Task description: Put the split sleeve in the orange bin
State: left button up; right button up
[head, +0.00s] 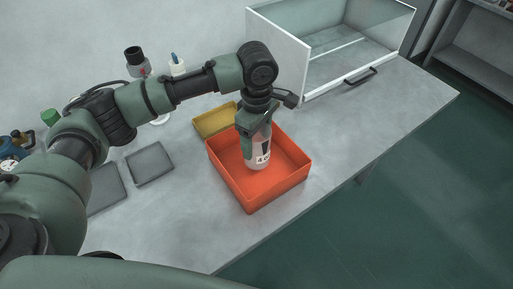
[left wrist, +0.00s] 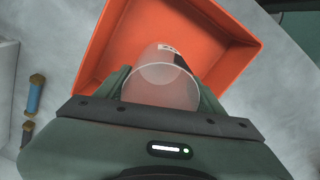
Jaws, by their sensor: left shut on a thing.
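The orange bin (head: 262,200) stands on the grey table, and it also fills the upper middle of the left wrist view (left wrist: 120,40). My left gripper (head: 258,132) points down over the bin and is shut on the split sleeve (head: 258,158), a pale, see-through tube with a black and white label. The sleeve is upright, its lower part inside the bin walls; I cannot tell whether it touches the bin floor. In the left wrist view the sleeve (left wrist: 162,90) sits between the two fingers, its round rim toward the camera. The split itself cannot be made out.
A yellow bin (head: 212,123) stands right behind the orange one. A glass-walled case (head: 282,60) with a dark handle is at the back right. Grey flat trays (head: 150,163) and bottles (head: 176,66) are on the left. The table right of the bin is clear.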

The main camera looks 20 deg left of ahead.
pick_arm(q)
jog(key=shift+f, duration=2.2)
jog(key=o, duration=1.3)
jog(key=shift+f+p, duration=0.1)
jog(key=shift+p, duration=0.2)
notch_tip(320, 180, up, 12)
jog(key=shift+r+b, duration=0.15)
jog(key=shift+b, duration=0.85)
